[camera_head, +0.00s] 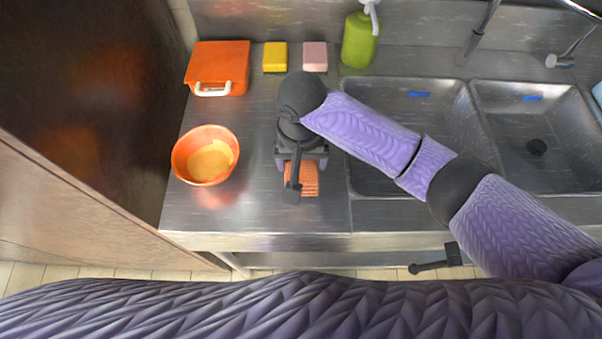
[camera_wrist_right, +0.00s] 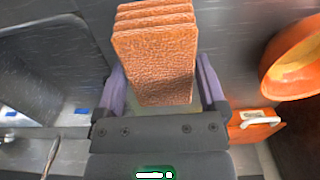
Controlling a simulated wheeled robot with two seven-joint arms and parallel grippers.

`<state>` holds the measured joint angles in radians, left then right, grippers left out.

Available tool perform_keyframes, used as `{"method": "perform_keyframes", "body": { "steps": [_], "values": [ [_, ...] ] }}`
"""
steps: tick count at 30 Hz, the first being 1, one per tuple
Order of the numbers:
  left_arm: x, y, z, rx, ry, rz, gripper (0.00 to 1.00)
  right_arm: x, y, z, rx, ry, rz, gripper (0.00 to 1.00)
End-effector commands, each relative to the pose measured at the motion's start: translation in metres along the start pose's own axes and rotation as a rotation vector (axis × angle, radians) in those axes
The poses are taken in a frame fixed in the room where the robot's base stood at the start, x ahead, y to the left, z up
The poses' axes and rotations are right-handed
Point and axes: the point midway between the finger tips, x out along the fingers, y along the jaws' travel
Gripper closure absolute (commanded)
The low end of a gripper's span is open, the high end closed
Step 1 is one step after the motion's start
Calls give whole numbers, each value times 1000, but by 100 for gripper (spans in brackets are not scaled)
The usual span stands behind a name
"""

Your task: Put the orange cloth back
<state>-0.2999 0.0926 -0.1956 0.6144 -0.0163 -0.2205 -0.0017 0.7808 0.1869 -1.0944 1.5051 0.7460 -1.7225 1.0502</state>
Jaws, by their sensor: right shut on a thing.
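The orange cloth (camera_head: 303,178) is a folded, layered block. It shows at the front of the steel counter in the head view, partly covered by my right gripper (camera_head: 301,165). In the right wrist view the cloth (camera_wrist_right: 155,60) sits between the two purple fingers of my right gripper (camera_wrist_right: 165,90), which is shut on it. I cannot tell whether the cloth touches the counter or is just above it. My left gripper's fingers are not visible.
Behind are an orange box (camera_head: 217,66) with a white handle, a yellow sponge (camera_head: 275,57), a pink sponge (camera_head: 314,56) and a green dispenser (camera_head: 359,40). A double sink (camera_head: 460,120) lies right.

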Motion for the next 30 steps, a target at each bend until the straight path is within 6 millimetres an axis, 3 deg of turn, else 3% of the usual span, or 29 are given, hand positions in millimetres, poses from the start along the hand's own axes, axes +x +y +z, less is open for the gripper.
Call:
{"method": "perform_keyframes", "body": {
  "steps": [7, 8, 9, 12, 13, 14, 20, 23, 30],
  "values": [
    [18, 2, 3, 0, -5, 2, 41, 44, 0, 0, 2, 1, -2, 56],
    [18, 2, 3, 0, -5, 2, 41, 45, -1, 0, 1, 2, -2, 56],
    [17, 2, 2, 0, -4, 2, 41, 44, -1, 0, 1, 2, -3, 64],
    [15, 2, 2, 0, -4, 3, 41, 43, -1, 0, 1, 2, -3, 65],
    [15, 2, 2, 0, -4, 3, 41, 43, -1, 0, 1, 2, -3, 5],
    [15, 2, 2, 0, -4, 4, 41, 43, -1, 0, 1, 2, -3, 0],
    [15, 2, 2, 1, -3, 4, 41, 42, -1, 0, 2, 3, -3, 0],
    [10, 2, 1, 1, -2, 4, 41, 31, -1, 0, 2, 4, -5, 0],
    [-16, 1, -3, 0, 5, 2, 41, -37, -1, -1, 0, 7, -6, 0]
  ]
}}
